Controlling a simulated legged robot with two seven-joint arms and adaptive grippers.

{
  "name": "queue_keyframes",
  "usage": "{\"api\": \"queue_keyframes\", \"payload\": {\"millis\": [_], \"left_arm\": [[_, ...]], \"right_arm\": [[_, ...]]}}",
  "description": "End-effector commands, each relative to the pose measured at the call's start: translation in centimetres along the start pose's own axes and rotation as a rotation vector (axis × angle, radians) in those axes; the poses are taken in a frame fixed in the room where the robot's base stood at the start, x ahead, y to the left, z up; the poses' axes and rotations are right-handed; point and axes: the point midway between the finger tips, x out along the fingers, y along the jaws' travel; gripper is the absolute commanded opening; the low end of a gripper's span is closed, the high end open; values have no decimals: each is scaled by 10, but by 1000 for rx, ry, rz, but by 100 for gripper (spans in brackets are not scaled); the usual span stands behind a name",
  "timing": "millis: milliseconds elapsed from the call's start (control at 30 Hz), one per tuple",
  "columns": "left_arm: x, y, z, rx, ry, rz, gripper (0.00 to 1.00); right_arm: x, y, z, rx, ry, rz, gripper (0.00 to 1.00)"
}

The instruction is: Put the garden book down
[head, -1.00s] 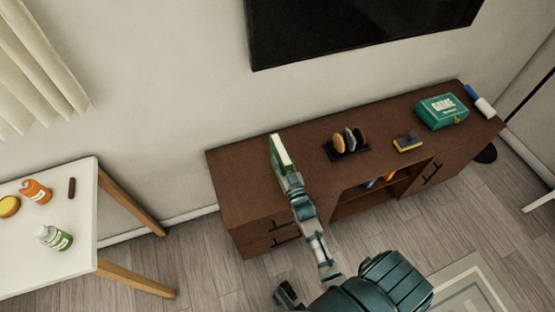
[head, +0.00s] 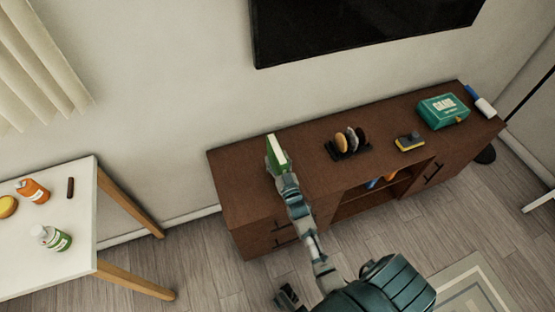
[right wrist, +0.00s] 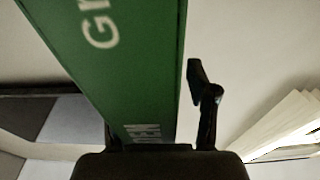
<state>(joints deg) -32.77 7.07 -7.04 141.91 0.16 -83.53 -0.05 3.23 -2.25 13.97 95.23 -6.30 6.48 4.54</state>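The garden book (head: 277,153) is green with a pale page edge. It stands on edge at the left end of the brown cabinet top (head: 235,170) in the head view; whether its lower edge touches the wood is hard to see. My right gripper (head: 284,173) is at its near side. In the right wrist view the book's green side with white letters (right wrist: 125,60) runs between the fingers. One finger (right wrist: 205,100) shows on the right with its tip close against the book; the other is hidden behind it. The grip looks shut on the book.
Right of the book on the cabinet are a dark rack with round discs (head: 349,143), a yellow-and-grey sponge-like block (head: 409,142) and a teal game box (head: 442,110). A white table (head: 60,205) with bottles stands left. Bare cabinet top lies around the book.

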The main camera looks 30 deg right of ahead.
Motion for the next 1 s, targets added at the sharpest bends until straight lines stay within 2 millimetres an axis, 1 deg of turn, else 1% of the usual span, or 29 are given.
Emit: {"api": "queue_keyframes", "payload": {"millis": [167,267,367,433,567,700,800,933,1000], "left_arm": [[0,2,-1,-1,2,3,0],[-1,2,-1,-1,-3,2,0],[-4,2,7,-2,-41,1,0],[-8,2,16,-4,-81,-1,0],[-9,0,25,-5,-127,-3,0],[2,-1,25,-5,-126,-1,0],[6,-2,25,-4,-125,0,0],[9,-1,25,-4,-125,-3,0],[9,0,25,-4,-125,-3,0]], "right_arm": [[0,3,1,3,0,0,58],[-5,4,2,4,-1,0,58],[-20,4,1,6,-1,1,58],[-34,4,1,6,-2,1,58],[-65,3,0,4,-2,1,58],[-93,1,0,3,-1,0,58],[-108,0,0,2,0,0,58],[-118,1,2,2,-15,-4,58],[-122,-2,8,-1,-68,-15,58]]}}
